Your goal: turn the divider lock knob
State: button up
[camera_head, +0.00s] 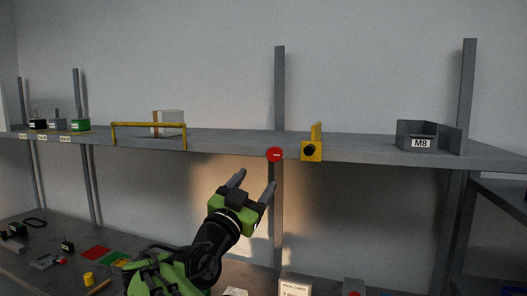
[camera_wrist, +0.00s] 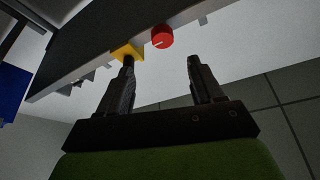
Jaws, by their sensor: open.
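A round red knob (camera_head: 275,154) with a short white line sits on the shelf's front edge. Just right of it is a yellow block (camera_head: 306,157) with a round black part on its face and an upright yellow plate above. My gripper (camera_head: 255,182) is open and empty, its fingers pointing up, a little below and left of the red knob in the head view. In the wrist view the red knob (camera_wrist: 162,37) shows beyond the gap between the fingertips (camera_wrist: 160,62), apart from both. The yellow block (camera_wrist: 122,50) there is partly hidden behind the left finger.
The grey shelf (camera_head: 230,141) spans the view above my gripper. A yellow rail (camera_head: 148,124), a clear box and small labelled bins stand on its left; a grey M8 bin (camera_head: 419,143) stands right. The lower bench (camera_head: 25,278) holds small parts, coloured mats and a card.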

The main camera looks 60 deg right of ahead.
aim_at(273, 156)
jog(key=p+x, duration=0.6)
jog(key=x, duration=0.5)
jog(key=shift+w+d+r, duration=0.15)
jog(key=shift+r, duration=0.05)
jog(key=shift+f, duration=0.1)
jog(key=shift+c, duration=0.5)
jog(key=c, duration=1)
